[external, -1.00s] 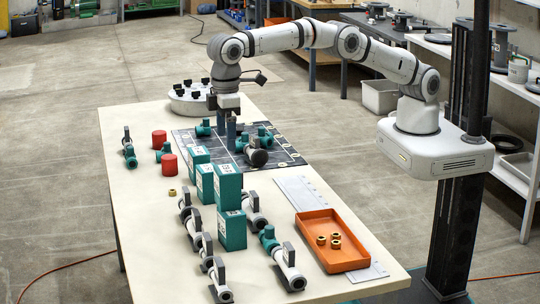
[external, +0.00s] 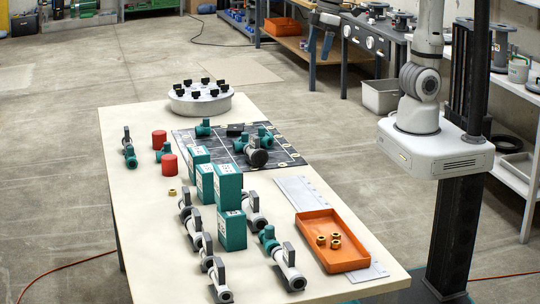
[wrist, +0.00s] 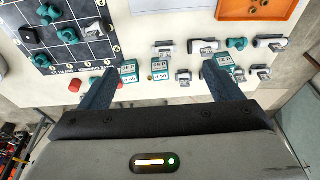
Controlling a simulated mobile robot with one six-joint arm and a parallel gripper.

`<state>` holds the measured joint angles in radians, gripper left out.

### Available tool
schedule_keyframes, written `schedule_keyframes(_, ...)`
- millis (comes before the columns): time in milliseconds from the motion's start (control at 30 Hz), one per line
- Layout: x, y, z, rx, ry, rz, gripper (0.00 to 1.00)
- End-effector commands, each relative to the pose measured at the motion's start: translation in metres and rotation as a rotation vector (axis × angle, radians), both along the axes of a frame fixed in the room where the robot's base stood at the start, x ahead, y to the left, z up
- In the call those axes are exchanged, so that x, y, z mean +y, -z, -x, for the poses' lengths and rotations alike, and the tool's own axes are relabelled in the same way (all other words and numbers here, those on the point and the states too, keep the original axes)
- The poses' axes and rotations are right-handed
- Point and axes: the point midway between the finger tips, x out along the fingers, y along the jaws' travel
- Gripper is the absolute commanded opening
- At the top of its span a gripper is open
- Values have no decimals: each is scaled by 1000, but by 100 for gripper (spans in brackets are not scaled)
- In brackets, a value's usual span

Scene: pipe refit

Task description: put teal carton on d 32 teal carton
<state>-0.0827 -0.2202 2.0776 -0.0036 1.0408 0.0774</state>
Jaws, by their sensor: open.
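The labels are too small to read there. In the wrist view, a left carton (wrist: 129,70), a small carton (wrist: 160,70) and a right carton (wrist: 222,60) show; the left and right labels look like D 32, upside down. My gripper (external: 319,50) is high above and behind the table, empty, with its fingers (wrist: 162,72) wide apart.
A dark gridded mat (external: 205,146) holds teal fittings and a black block (external: 236,130). Grey-white valves (external: 288,268) lie around the cartons. Red cylinders (external: 168,164) stand left; an orange tray (external: 350,258) with brass rings is right. A round white stand (external: 200,100) is at the back.

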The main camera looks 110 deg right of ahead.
Motion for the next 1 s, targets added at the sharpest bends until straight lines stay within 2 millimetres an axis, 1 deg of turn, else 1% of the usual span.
schedule_keyframes(33,-8,7,26,-14,4,2,85)
schedule_keyframes(100,-15,21,56,-29,3,6,85)
schedule_keyframes(200,-23,39,90,-46,3,12,85)
schedule_keyframes(300,-27,54,112,-58,3,16,85)
schedule_keyframes(333,-28,57,117,-60,2,17,85)
schedule_keyframes(400,-29,62,124,-64,2,19,85)
schedule_keyframes(500,-29,66,128,-65,1,20,85)
schedule_keyframes(767,-29,66,127,-64,1,20,85)
schedule_keyframes(1000,-29,72,127,-59,3,20,85)
